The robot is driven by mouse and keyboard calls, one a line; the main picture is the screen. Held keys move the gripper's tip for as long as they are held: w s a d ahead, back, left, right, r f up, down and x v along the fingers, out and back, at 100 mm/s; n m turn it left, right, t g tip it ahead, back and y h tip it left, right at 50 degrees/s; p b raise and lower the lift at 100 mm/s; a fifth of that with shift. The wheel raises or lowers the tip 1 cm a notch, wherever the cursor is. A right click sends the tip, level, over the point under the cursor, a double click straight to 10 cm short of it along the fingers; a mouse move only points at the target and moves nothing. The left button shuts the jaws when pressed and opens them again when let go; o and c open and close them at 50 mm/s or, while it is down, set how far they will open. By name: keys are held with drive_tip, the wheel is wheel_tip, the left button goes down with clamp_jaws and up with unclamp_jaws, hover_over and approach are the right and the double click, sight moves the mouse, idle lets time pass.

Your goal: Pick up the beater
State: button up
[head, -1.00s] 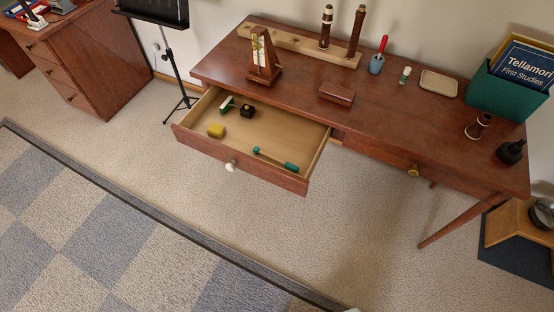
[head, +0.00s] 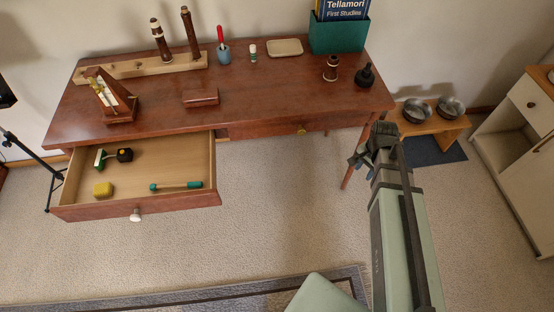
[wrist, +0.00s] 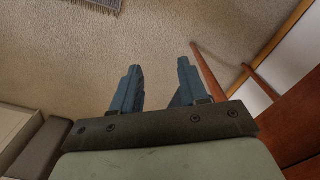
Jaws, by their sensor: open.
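My gripper (head: 355,160) is off to the right of the drawer, by the desk's right front leg. In the wrist view my gripper (wrist: 160,68) has its two blue fingers apart with nothing between them, above the carpet. The beater is not in the wrist view.
A metronome (head: 108,97) and a brown box (head: 200,97) stand on the desk (head: 250,115). Carpet is clear before the drawer.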

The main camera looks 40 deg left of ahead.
drive_tip(key=s+a+r+m, duration=0.1)
drive_tip(key=s+a+r, duration=0.1)
drive_tip(key=a, duration=0.6)
drive_tip(key=s+a+r+m, duration=0.1)
drive_tip(key=s+a, duration=0.2)
drive_tip(key=a, duration=0.5)
wheel_tip(320, 180, up, 10)
drive_tip(key=m, duration=0.5)
hover_over(177, 185)
wheel_tip(177, 185, down, 8)
drive_tip(key=shift+s+a+r, duration=0.1)
drive_tip(key=shift+a+r, duration=0.05)
drive_tip(key=shift+f, duration=2.7)
clamp_jaws()
